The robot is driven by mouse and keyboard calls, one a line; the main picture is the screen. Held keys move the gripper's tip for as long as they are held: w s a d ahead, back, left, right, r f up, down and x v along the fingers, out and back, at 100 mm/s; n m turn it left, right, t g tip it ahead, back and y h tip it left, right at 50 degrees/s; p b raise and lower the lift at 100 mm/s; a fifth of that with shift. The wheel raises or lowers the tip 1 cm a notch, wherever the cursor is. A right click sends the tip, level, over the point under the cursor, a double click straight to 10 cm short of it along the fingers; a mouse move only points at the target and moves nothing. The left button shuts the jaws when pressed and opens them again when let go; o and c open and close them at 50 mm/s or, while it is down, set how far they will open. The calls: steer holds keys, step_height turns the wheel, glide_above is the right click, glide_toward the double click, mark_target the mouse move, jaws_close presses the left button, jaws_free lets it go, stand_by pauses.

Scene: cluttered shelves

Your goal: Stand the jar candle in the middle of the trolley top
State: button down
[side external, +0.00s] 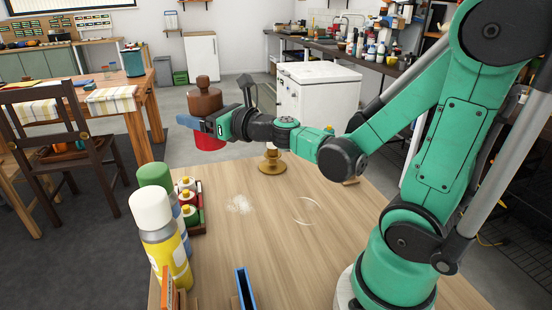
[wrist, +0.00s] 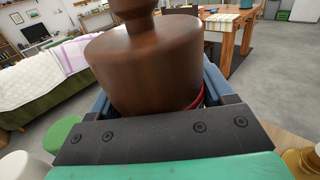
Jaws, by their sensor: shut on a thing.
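The jar candle, a red jar (side external: 208,138) with a wide brown knobbed lid (side external: 205,98), is upright in my gripper (side external: 205,124). The blue fingers are shut around it, and it is held in the air above and past the far left edge of the wooden top (side external: 260,240). In the wrist view the brown lid (wrist: 145,60) fills the middle and hides most of the red jar. I cannot tell for sure whether this wooden top is the trolley's; its middle is bare apart from a white smudge and a pale ring.
A brass-coloured stand (side external: 271,162) is at the far edge. A yellow spray can (side external: 163,240), a green-capped can (side external: 156,176) and a rack of small red and green jars (side external: 191,205) line the left edge. A blue-edged holder (side external: 244,287) is at the front.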

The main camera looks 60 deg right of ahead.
steer(key=a, duration=0.6)
steer(key=w+d+r+n+y, duration=0.25)
steer(key=w+d+y, duration=0.25)
steer(key=w+d, duration=0.25)
steer(key=s+d+n+g+y, duration=0.2)
steer(key=d+n+y, duration=0.2)
steer(key=d, duration=0.5)
steer(key=shift+s+d+f+g+y, duration=0.15)
steer(key=shift+d+f+g+y, duration=0.15)
steer(key=shift+f+g, duration=0.15)
steer(key=shift+f, duration=0.1)
step_height(320, 180, down, 19)
steer(key=shift+a+f, duration=0.1)
steer(key=shift+f, duration=0.1)
steer(key=shift+f, duration=0.1)
